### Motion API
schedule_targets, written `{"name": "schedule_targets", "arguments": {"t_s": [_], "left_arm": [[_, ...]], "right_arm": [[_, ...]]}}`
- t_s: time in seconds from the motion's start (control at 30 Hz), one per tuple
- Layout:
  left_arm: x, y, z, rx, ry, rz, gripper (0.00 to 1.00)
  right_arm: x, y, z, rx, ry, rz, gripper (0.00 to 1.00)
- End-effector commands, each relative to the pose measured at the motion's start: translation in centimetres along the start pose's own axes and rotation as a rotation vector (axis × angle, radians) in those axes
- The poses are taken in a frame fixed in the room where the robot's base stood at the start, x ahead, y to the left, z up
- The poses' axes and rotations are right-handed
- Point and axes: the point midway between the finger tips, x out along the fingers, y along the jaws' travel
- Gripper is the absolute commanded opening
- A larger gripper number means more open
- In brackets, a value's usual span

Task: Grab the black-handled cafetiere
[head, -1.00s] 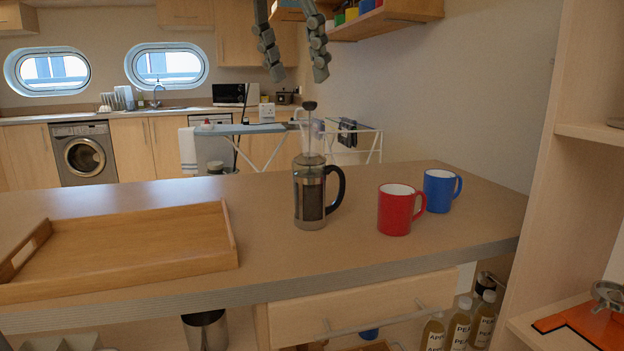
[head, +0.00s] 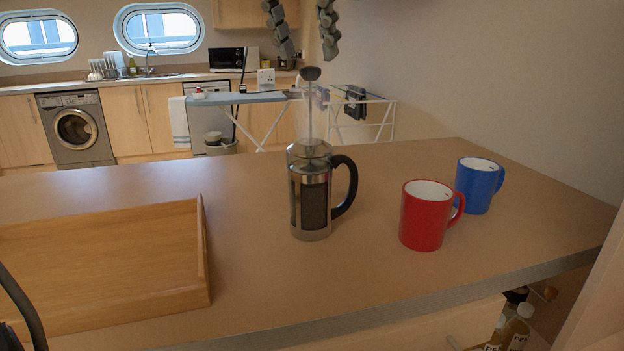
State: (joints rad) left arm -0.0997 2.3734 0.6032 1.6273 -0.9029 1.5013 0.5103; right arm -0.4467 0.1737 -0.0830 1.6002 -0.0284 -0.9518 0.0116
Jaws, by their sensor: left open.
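The black-handled cafetiere (head: 312,205) stands upright on the brown counter (head: 370,280), in the middle of the head view. It has a glass and metal body, its plunger rod is raised with a dark knob on top, and its black handle points right. Part of my left gripper (head: 18,318) shows as dark curved pieces at the lower left edge, open and well apart from the cafetiere. Most of it is cut off by the frame. My right gripper is not in view.
A red mug (head: 425,220) and a blue mug (head: 478,188) stand right of the cafetiere. A wooden tray (head: 206,255) lies on the left. Counter between tray and cafetiere is clear. Grey knotted strands (head: 328,35) hang at the top. Bottles (head: 515,330) stand below the counter's right end.

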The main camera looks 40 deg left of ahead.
Motion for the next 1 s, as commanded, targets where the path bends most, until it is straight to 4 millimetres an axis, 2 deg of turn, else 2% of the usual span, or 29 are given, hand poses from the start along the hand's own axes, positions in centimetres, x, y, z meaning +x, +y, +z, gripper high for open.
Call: {"name": "schedule_targets", "arguments": {"t_s": [0.17,0.3,0.43,0.6,0.73,1.0], "left_arm": [[2.7,0.2,-0.2,0.000,0.005,-0.003,0.51],[4.3,0.2,-0.1,0.001,0.002,-0.002,0.51],[4.8,0.2,-0.1,0.000,0.000,0.001,0.51],[4.8,0.2,-0.1,0.000,0.000,0.000,0.50],[4.8,0.2,-0.1,0.000,0.000,0.000,0.34],[4.8,0.2,-0.1,0.000,0.000,0.000,0.00]], "right_arm": [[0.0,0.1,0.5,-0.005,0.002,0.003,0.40],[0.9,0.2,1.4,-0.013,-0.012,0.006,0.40],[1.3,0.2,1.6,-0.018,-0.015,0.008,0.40],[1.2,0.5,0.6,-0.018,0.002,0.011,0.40],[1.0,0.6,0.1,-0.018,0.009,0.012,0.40],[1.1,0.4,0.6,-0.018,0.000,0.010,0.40]]}}
